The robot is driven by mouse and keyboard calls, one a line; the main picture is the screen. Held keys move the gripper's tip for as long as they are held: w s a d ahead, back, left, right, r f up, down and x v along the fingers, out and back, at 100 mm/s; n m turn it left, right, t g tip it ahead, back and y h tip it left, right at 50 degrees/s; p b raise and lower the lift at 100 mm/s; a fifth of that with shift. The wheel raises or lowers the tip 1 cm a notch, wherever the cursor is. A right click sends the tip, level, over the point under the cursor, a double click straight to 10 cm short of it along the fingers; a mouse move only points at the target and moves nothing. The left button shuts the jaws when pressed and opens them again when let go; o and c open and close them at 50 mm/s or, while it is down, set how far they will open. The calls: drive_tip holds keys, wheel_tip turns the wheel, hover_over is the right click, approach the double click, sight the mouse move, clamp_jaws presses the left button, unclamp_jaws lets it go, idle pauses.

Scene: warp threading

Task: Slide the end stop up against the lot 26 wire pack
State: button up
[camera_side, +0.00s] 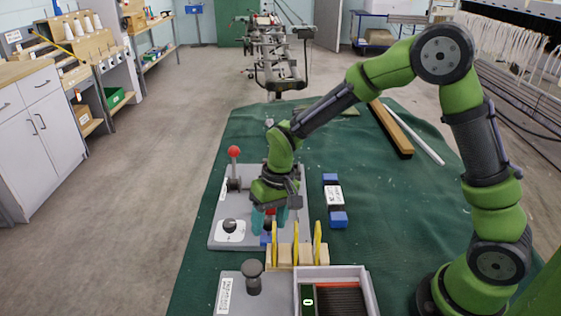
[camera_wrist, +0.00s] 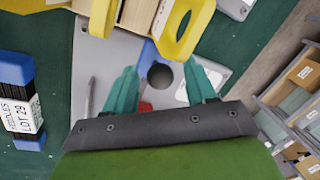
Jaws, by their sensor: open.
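My gripper (camera_side: 269,219) is open and points down over the grey panel at the left of the green table. In the wrist view its teal fingers stand apart (camera_wrist: 160,70), with a dark round knob and a bit of red showing between them, apparently below. I see no label reading lot 26. A blue-ended pack with a white label (camera_side: 334,198) lies right of the gripper; in the wrist view its label reads needles, lot 29 (camera_wrist: 20,115). A grey tray (camera_side: 371,293) at the front holds dark, wire-like strands (camera_side: 340,299). I cannot tell which part is the end stop.
A wooden block with yellow upright loops (camera_side: 297,254) stands just in front of the gripper. A red-ball lever (camera_side: 234,154) and a black knob (camera_side: 229,226) stand on the panel. A mushroom-shaped knob (camera_side: 252,269) stands left of the tray. Table right of the pack is clear.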

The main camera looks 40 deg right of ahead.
clamp_jaws()
drive_tip(key=shift+w+d, duration=1.15)
unclamp_jaws()
drive_tip(key=shift+s, duration=0.1)
drive_tip(key=shift+r, duration=0.1)
drive_tip(key=d+r, duration=0.3)
drive_tip(key=r, duration=1.3)
drive_tip(key=shift+s+r, duration=0.25)
drive_tip(key=shift+s, duration=0.05)
